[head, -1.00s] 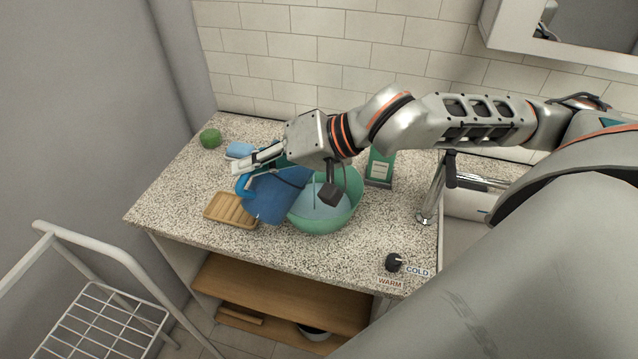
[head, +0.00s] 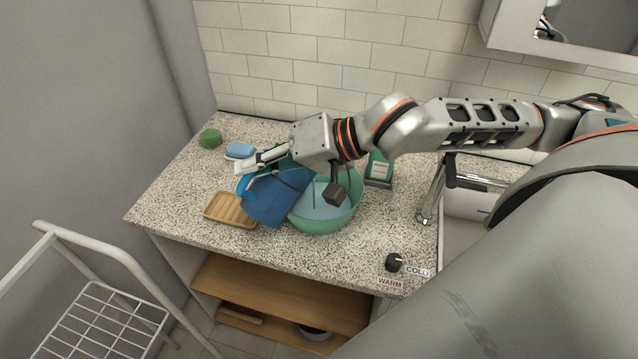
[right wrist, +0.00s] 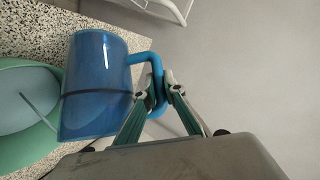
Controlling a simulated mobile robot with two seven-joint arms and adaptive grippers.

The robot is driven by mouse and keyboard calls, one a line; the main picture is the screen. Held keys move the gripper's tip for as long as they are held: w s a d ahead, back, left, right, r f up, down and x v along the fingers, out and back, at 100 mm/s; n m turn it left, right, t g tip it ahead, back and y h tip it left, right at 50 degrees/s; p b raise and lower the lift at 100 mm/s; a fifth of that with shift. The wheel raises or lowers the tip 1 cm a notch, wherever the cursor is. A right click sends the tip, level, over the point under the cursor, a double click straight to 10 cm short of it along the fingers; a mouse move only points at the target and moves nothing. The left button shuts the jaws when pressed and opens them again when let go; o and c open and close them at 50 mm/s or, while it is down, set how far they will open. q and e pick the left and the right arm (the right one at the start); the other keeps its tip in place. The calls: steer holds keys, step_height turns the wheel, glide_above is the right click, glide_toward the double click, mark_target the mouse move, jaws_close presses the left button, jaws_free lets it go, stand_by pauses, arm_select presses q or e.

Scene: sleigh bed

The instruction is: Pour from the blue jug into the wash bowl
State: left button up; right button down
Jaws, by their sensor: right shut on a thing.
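The blue jug (head: 275,200) is tilted, its open end toward the green wash bowl (head: 343,220) on the counter. My right gripper (head: 246,167) is shut on the jug's blue handle, which shows in the right wrist view (right wrist: 151,70) between the fingers (right wrist: 168,88). The jug body (right wrist: 98,80) overlaps the bowl's left rim in the head view. The bowl holds a pale bluish surface, like water, and a thin pale line crosses it in both views; I cannot tell whether it is a falling stream. My left gripper is out of view.
A wooden soap dish (head: 230,210) lies close left of the jug. A blue soap block (head: 240,149) and a green ball (head: 210,138) are behind.

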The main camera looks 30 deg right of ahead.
steer(key=shift+d+f, duration=0.15)
steer(key=shift+d, duration=0.05)
stand_by(0.7)
steer(key=shift+w+d+m+t+y, duration=0.15)
steer(key=shift+d+m+t+y, duration=0.05)
steer(key=shift+d+m+y, duration=0.45)
steer(key=shift+w+d+m+t+y, duration=0.1)
steer(key=shift+d+m+t+y, duration=0.1)
steer(key=shift+d+m+y, duration=0.4)
stand_by(3.3)
steer(key=shift+w+d+r+y, duration=0.1)
steer(key=shift+d+r+y, duration=0.2)
steer(key=shift+d, duration=0.2)
steer(key=shift+w+d+r+y, duration=0.15)
steer(key=shift+d+y, duration=0.1)
steer(key=shift+d, duration=0.2)
stand_by(0.7)
steer(key=shift+s, duration=0.1)
steer(key=shift+s+a+f+h, duration=0.1)
steer(key=shift+a+f+h, duration=0.1)
steer(key=shift+a, duration=0.25)
steer(key=shift+s+a+f+h, duration=0.1)
steer(key=shift+a+f+h, duration=0.1)
steer(key=shift+a, duration=0.2)
steer(key=shift+a+n, duration=0.15)
steer(key=shift+n, duration=0.1)
steer(key=shift+a, duration=0.1)
